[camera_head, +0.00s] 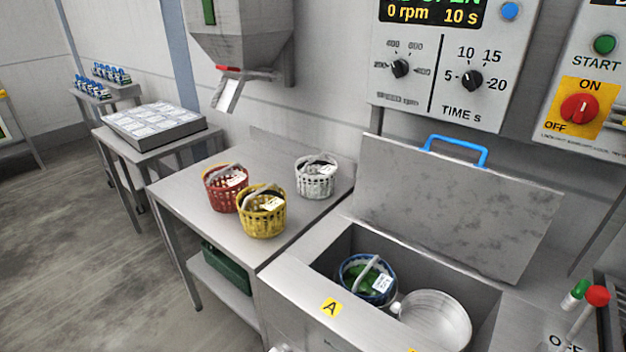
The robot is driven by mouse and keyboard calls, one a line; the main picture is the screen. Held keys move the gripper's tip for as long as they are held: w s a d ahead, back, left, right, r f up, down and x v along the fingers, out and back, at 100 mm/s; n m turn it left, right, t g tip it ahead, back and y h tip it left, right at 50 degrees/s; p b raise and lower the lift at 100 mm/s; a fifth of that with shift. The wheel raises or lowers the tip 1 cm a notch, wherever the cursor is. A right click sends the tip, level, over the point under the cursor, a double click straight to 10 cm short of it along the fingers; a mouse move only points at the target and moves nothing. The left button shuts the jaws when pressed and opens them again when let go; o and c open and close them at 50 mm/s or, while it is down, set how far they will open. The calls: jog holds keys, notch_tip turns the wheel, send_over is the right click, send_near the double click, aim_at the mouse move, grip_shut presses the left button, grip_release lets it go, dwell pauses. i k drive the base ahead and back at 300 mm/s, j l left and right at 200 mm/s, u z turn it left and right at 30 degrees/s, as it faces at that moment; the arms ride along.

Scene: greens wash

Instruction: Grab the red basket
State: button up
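The red basket (213,197) stands upright on the steel table (190,200) left of the open basin. It has perforated sides, a raised handle and a white label. The yellow basket (262,221) stands just in front and to its right and overlaps it in the picture, so I cannot tell whether they touch. The white basket (317,179) stands farther right, apart from both. My gripper is not in view.
The open basin (335,262) holds a blue basket (353,276) with greens and a pale round drum (436,312). Its lid (450,205) with blue handle stands raised behind. A dispenser (238,38) hangs above the table. Open floor (90,250) lies left.

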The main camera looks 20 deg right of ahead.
aim_at(222, 201)
jog(key=i+j+z, duration=0.1)
jog(key=i+j, duration=1.2)
jog(key=j+z, duration=0.05)
jog(key=j, duration=0.05)
